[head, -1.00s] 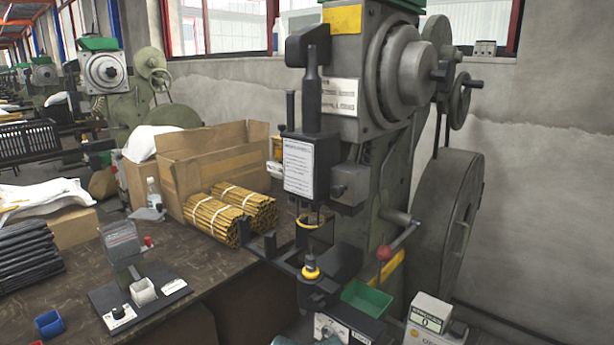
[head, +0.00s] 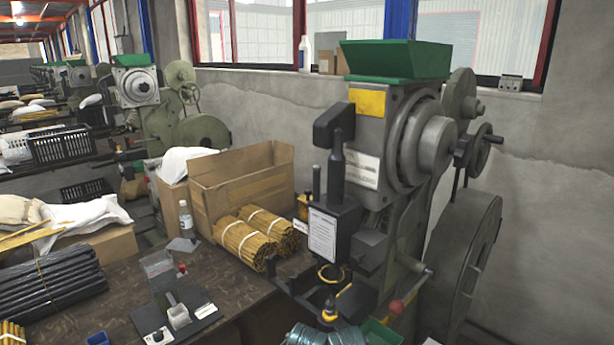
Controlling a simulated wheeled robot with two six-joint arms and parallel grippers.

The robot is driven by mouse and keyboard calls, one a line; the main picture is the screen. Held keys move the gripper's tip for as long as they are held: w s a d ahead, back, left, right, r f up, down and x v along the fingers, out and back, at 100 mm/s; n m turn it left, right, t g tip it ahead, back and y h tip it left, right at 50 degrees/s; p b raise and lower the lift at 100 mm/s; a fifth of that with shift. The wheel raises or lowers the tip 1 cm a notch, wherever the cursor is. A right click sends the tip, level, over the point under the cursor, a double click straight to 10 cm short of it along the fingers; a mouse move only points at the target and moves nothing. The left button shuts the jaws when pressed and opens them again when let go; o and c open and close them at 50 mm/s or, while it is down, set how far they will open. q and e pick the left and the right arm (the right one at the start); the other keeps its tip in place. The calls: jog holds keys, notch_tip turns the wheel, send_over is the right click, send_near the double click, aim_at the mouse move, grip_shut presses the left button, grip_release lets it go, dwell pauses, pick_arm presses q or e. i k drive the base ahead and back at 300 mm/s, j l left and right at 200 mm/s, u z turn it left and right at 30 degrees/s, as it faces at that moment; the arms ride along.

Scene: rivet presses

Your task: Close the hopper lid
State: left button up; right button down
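A green hopper (head: 395,62) sits on top of the large grey-green rivet press (head: 385,150) in the head view. Its sloped outer wall and rim show. The inside is hidden from this angle, and I cannot make out a separate lid or its position. Neither of my grippers is in view, so nothing of mine is seen touching the hopper.
A bench (head: 105,290) holds an open cardboard box (head: 240,185), bundles of brass-coloured rods (head: 255,237) and a small device with a clear panel (head: 170,300). A green tray (head: 380,332) is below the press. A flywheel (head: 470,265) stands at the right.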

aim_at(178, 244)
jog(key=i+j, duration=0.2)
jog(key=j, duration=0.15)
jog(key=i+j, duration=0.15)
jog(key=j, duration=0.2)
jog(key=i+j, duration=0.2)
jog(key=j, duration=0.15)
jog(key=i+j, duration=0.15)
jog(key=j, duration=0.2)
jog(key=i+j+z, duration=0.1)
jog(key=j, duration=0.25)
jog(key=i, duration=0.1)
